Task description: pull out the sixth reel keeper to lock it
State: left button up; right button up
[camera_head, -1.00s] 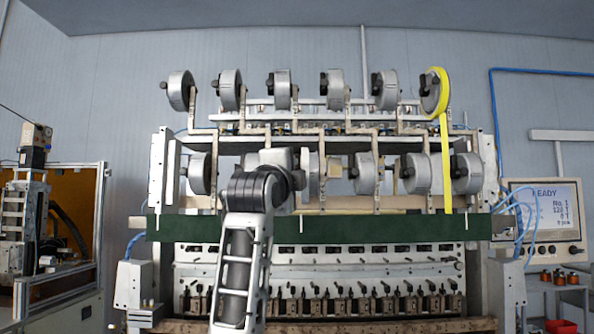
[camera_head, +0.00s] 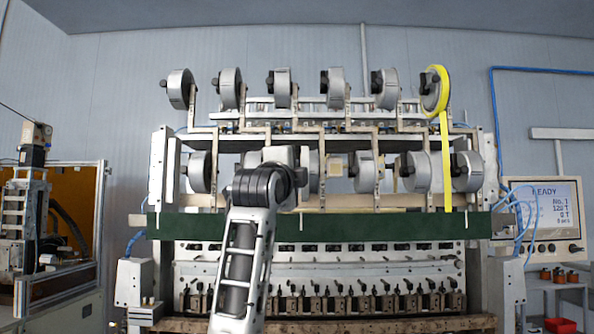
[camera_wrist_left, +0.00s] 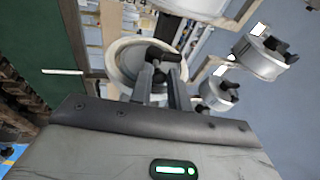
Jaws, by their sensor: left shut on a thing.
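My left arm comes up in front of the winder in the head view, with its hand (camera_head: 282,157) at the lower row of reels and its fingers hidden. In the left wrist view my left gripper (camera_wrist_left: 161,78) is shut on a black reel keeper (camera_wrist_left: 158,53), at the middle of a pale, wide-rimmed reel (camera_wrist_left: 123,60). In the head view my arm mostly hides this reel. The last upper reel (camera_head: 435,96) at the right carries yellow tape (camera_head: 446,160) running down behind the green strip. My right gripper is not in view.
Other grey reels with black keepers stand close by, such as a lower reel (camera_head: 364,172) in the head view and one beside the gripper (camera_wrist_left: 262,60) in the wrist view. The green strip (camera_head: 380,227) crosses below the reels. A screen (camera_head: 545,212) stands at the right.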

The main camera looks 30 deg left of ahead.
pick_arm(q)
jog(key=shift+s+d, duration=0.15)
jog(key=shift+s, duration=0.1)
jog(key=shift+s+d+b, duration=0.45)
jog(key=shift+s+b, duration=0.05)
jog(key=shift+s, duration=0.25)
jog(key=o, duration=0.5)
jog(key=shift+s, duration=0.1)
